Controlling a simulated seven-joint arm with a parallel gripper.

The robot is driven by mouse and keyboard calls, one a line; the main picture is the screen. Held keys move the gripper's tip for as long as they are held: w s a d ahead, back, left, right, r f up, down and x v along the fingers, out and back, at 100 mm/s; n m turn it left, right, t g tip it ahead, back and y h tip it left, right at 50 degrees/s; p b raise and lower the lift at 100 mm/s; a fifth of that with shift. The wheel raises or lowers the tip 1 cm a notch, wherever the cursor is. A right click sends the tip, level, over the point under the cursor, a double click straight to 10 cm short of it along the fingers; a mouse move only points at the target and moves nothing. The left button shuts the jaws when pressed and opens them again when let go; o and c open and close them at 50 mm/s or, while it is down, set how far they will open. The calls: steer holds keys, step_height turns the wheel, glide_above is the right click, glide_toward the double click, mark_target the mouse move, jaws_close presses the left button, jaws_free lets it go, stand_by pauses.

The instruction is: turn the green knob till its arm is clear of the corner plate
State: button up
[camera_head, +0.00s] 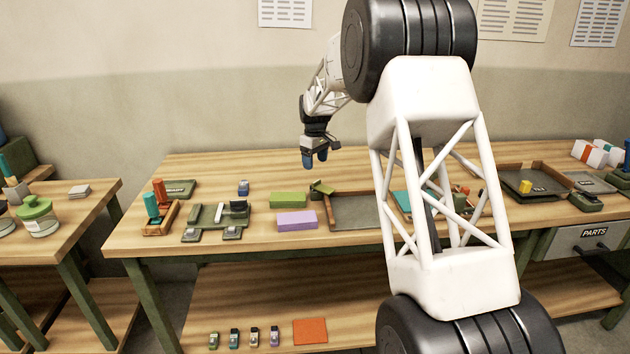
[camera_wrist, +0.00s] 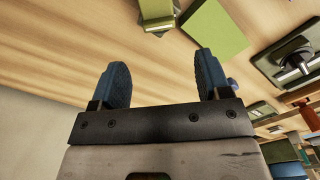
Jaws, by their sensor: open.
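A small green piece, which looks like the green knob with its arm (camera_head: 321,187), is at the back left corner of the shallow tray (camera_head: 357,222). In the wrist view a green part of it (camera_wrist: 157,12) is cut off by the top edge. I cannot tell the knob's arm from the corner plate at this size. My gripper (camera_head: 315,158) hangs in the air above and behind it, fingers pointing down. In the wrist view my gripper (camera_wrist: 162,68) has its two blue fingers wide apart, with only bare tabletop between them.
A green block (camera_head: 288,199) and a purple block (camera_head: 297,220) lie left of the tray. A green fixture (camera_head: 217,221) and a small blue item (camera_head: 243,187) stand farther left. My arm hides part of the bench on the right. The bench's back strip is clear.

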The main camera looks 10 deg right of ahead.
mark_target(324, 188)
steer(key=shift+f, duration=0.1)
stand_by(0.3)
steer(key=shift+f, duration=3.85)
steer(key=shift+c, duration=0.3)
steer(key=c, duration=1.2)
